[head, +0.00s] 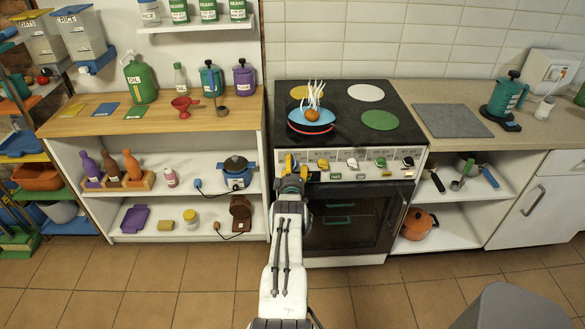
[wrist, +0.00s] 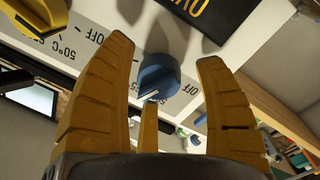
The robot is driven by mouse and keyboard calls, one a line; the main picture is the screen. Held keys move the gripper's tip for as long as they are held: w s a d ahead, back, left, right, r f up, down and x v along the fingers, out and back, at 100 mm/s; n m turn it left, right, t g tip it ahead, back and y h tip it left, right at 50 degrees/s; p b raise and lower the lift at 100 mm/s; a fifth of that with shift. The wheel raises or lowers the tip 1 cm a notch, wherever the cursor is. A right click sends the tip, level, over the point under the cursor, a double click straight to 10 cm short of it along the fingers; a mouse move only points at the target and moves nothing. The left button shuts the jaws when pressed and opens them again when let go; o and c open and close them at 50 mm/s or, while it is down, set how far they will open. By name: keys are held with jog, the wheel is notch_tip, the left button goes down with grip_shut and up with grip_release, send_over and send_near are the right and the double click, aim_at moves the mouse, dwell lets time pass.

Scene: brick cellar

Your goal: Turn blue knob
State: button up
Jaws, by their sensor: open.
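The blue knob (wrist: 158,76) is on the white stove panel in the wrist view, with a white pointer mark on its face. It sits between the yellow fingers of my gripper (wrist: 166,60), which are spread wide with visible gaps on both sides. A third finger shows below the knob. I cannot tell whether any finger touches it.
A yellow knob (wrist: 28,22) is beside the blue one in the wrist view. More knobs run right along the panel in the head view, above the oven door (head: 343,222). A blue pan (head: 311,127) stands on the hob. White shelves (head: 120,165) flank the stove.

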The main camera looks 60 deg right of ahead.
jog(key=shift+d, duration=0.1)
jog(key=shift+c, duration=0.3)
jog(key=c, duration=1.1)
jog(key=shift+w+b, duration=0.1)
jog(key=shift+b, duration=0.2)
jog(key=shift+c, duration=0.2)
jog(key=n+b, duration=0.3)
jog(key=shift+f, duration=0.1)
jog(key=shift+n+b, duration=0.4)
jog(key=shift+b, duration=0.25)
jog(key=b, duration=0.2)
jog(key=shift+f+n+b, duration=0.1)
jog(key=shift+n+b, duration=0.25)
jog(key=shift+n, duration=0.05)
jog(key=n+b, duration=0.2)
jog(key=b, duration=0.9)
jog(key=shift+w+f, duration=0.1)
jog(key=b, duration=0.4)
jog(key=shift+n, duration=0.4)
jog(key=shift+r+b, duration=0.4)
jog(key=shift+b, duration=0.7)
